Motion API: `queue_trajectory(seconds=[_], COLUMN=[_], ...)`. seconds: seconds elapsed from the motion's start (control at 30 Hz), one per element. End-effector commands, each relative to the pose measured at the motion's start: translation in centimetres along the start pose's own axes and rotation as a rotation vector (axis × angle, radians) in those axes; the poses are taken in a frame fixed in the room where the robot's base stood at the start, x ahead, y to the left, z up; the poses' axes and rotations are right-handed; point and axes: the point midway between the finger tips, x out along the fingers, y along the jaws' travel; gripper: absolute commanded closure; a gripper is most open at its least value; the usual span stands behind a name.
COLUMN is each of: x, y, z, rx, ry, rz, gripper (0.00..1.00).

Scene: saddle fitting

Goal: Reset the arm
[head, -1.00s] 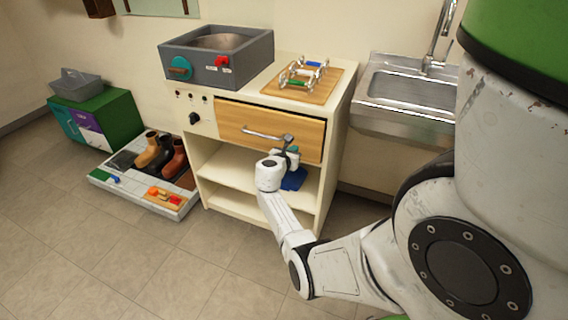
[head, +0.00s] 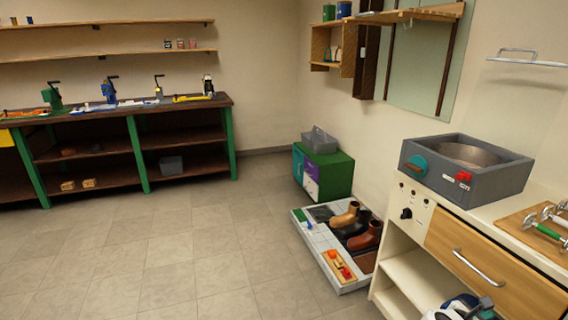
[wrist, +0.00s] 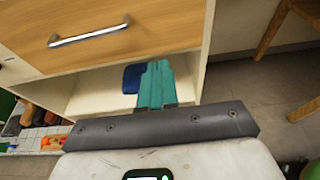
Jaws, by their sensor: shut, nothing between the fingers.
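My gripper (wrist: 155,70) shows in the wrist view as two teal fingers pressed together, with nothing between them. It points toward the open shelf under the wooden drawer (wrist: 70,25), below the metal drawer handle (wrist: 90,32). A blue object (wrist: 132,78) lies on the shelf just left of the fingertips, and I cannot tell what it is. In the head view only part of my wrist shows at the bottom right edge, in front of the cream cabinet. The drawer (head: 490,262) appears closed.
A grey basin unit (head: 465,168) stands on the cabinet beside a wooden board (head: 520,222). Boots (head: 362,235) stand on a low floor tray (head: 312,240). A green cabinet (head: 335,175) and a long workbench (head: 135,120) are beyond. The floor at left is clear.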

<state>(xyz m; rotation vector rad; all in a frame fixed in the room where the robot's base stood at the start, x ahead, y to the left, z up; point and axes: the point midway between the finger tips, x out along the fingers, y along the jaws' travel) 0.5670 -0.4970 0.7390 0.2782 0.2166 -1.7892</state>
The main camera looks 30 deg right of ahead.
Motion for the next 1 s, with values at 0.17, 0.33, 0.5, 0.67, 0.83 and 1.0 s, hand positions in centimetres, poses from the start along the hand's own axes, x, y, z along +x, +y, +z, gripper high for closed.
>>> queue_trajectory(seconds=[0.17,0.33,0.5,0.67,0.83,1.0], x=[-4.6,-12.7,-22.4,-31.3,-36.8,-38.4], y=[-0.9,-2.8,-5.4,-9.1,-12.3,-13.4], z=[-1.5,-5.2,-8.9,-10.6,-10.8,-10.8], rx=[0.309,0.781,1.108,1.224,1.226,1.218], ry=[0.117,0.398,0.737,0.981,1.088,1.112], rz=[0.005,-0.063,-0.263,-0.531,-0.732,-0.798], gripper=[1.0,1.0,1.0,1.0,1.0,1.0])
